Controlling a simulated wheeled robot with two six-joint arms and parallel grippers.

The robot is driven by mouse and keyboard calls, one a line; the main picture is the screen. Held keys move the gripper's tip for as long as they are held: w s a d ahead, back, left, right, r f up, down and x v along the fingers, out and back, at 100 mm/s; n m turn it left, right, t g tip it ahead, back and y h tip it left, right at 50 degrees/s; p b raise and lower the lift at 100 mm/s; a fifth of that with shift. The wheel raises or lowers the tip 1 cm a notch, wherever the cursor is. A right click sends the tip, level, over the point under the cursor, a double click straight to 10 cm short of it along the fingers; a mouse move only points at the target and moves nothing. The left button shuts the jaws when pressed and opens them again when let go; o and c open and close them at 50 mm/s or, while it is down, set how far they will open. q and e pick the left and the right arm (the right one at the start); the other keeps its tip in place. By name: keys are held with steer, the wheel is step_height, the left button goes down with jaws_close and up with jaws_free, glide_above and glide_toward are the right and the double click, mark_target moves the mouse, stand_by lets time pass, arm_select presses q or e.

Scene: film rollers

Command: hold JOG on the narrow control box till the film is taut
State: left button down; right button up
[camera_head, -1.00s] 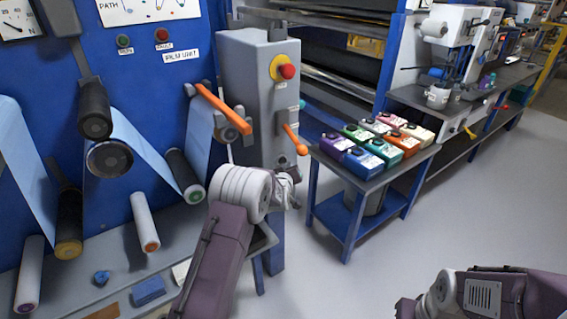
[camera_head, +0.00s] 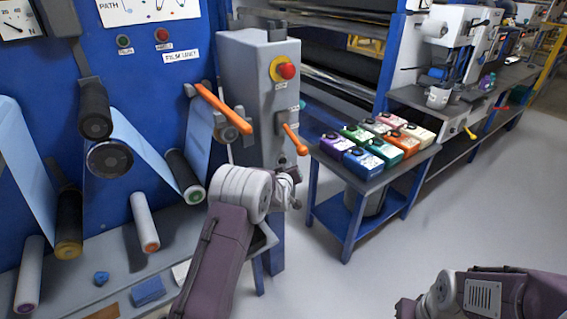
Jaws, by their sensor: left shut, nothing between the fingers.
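The narrow control box (camera_head: 250,90) is a tall grey cabinet with a red mushroom button (camera_head: 287,71) on a yellow ring. Its JOG button cannot be made out. My left gripper (camera_head: 291,186) is shut and empty, partly hidden behind my own white wrist, at the lower front of the box. Whether it touches the box cannot be told. The light blue film (camera_head: 140,140) runs over dark rollers (camera_head: 109,158) on the blue panel at left, and its visible spans look straight. My right arm shows at bottom right; its fingers are out of view.
Orange levers (camera_head: 221,106) stick out beside and on the box. A blue-legged table (camera_head: 350,184) with several coloured cartons stands right of it. A bench (camera_head: 430,101) with machines runs behind. The grey floor (camera_head: 470,210) at right is clear.

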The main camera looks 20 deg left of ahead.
arm_select(q)
steer(key=shift+w+a, duration=0.1)
stand_by(0.7)
steer(key=shift+w+a, duration=0.15)
steer(key=shift+a, duration=0.1)
steer(key=shift+w+a+r+b, duration=0.1)
steer(key=shift+w+a+b, duration=0.2)
steer(key=shift+a+b, duration=0.1)
stand_by(2.0)
stand_by(2.1)
steer(key=shift+s+d, duration=0.55)
steer(key=shift+d, duration=0.15)
steer(key=s+d, duration=0.1)
steer(key=d, duration=0.1)
steer(key=s+d, duration=0.2)
stand_by(0.5)
